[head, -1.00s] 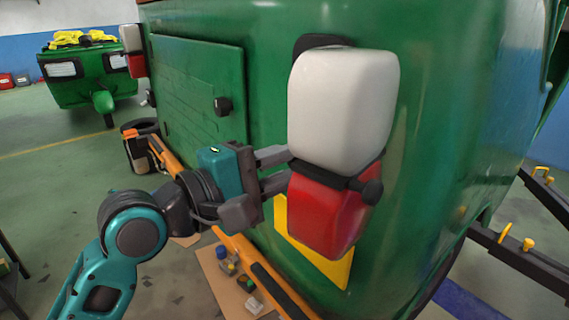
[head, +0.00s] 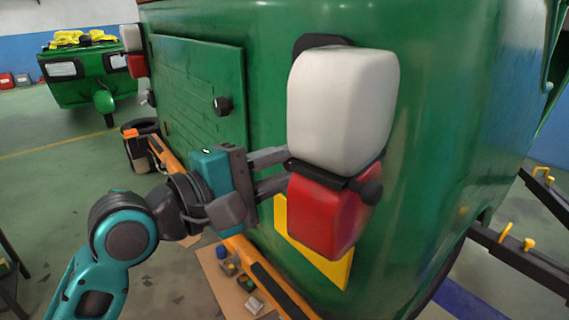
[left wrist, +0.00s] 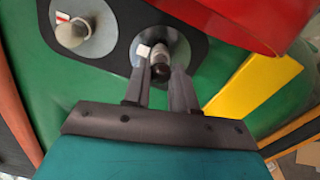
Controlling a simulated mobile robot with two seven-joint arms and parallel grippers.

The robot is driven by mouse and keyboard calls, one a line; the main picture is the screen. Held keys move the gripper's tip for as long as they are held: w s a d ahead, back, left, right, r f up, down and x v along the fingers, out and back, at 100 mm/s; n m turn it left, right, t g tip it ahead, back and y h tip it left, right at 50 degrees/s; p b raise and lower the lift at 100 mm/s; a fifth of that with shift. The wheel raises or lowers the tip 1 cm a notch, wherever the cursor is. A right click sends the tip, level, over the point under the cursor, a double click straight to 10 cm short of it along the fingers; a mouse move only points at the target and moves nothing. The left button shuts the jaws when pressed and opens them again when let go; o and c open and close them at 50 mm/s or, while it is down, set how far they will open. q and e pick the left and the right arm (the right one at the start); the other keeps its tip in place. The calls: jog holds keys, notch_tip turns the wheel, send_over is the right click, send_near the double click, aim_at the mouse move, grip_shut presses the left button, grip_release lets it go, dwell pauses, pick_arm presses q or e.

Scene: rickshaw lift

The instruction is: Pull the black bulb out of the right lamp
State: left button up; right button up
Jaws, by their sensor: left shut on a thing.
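The right lamp has a white cover (head: 343,110) above and a red cover (head: 325,215) below, swung out from the green body. My left gripper (head: 277,170) reaches in behind the covers from the left; they hide its fingertips in the head view. In the left wrist view the gripper (left wrist: 162,76) is shut on the small dark bulb (left wrist: 159,70), in front of a round silver reflector (left wrist: 178,48). I cannot tell whether its base is still in the socket. A pale bulb (left wrist: 70,34) sits in the other reflector. My right gripper is out of view.
The green rickshaw body (head: 440,130) fills the middle and right. A yellow plate (head: 335,268) is beside the red cover, and an orange and black beam (head: 262,275) runs below. Small parts lie on a board (head: 215,270) on the floor. Open floor is at left.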

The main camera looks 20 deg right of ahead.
aim_at(284, 166)
pick_arm(q)
jog(key=shift+v, duration=1.75)
jog(key=shift+a, duration=0.1)
jog(key=shift+v, duration=2.35)
